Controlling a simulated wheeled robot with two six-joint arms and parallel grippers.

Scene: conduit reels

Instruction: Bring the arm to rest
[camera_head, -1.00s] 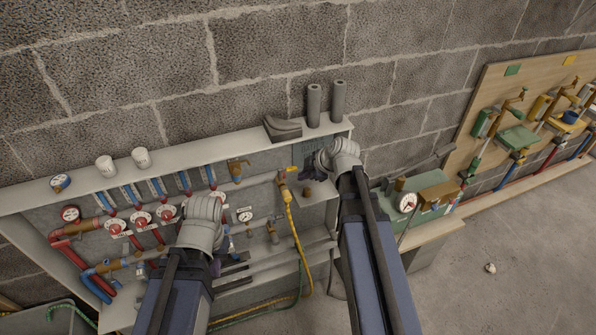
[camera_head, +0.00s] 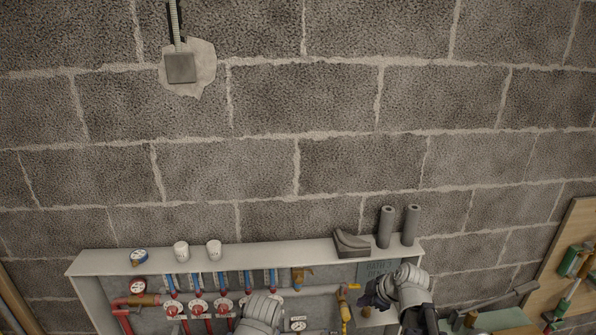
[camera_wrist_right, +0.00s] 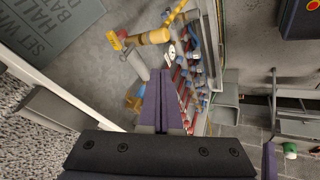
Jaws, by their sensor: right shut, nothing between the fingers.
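My right arm reaches up from the bottom edge in the head view. Its dark gripper (camera_head: 372,293) points left in front of the pipe cabinet's right part. In the right wrist view its two purple fingers (camera_wrist_right: 163,88) lie together with nothing between them. The pipe cabinet (camera_head: 95,262) fills the bottom of the head view. My left arm shows only as a grey rounded wrist joint (camera_head: 262,312) at the bottom edge. Its gripper is not visible.
On the cabinet top stand two white cups (camera_head: 181,251), a grey angled piece (camera_head: 350,243) and two dark tubes (camera_head: 386,227). A yellow-handled valve (camera_head: 345,304) is close to the right gripper. A tool board (camera_head: 578,225) stands at the right. The block wall above is clear of my arms.

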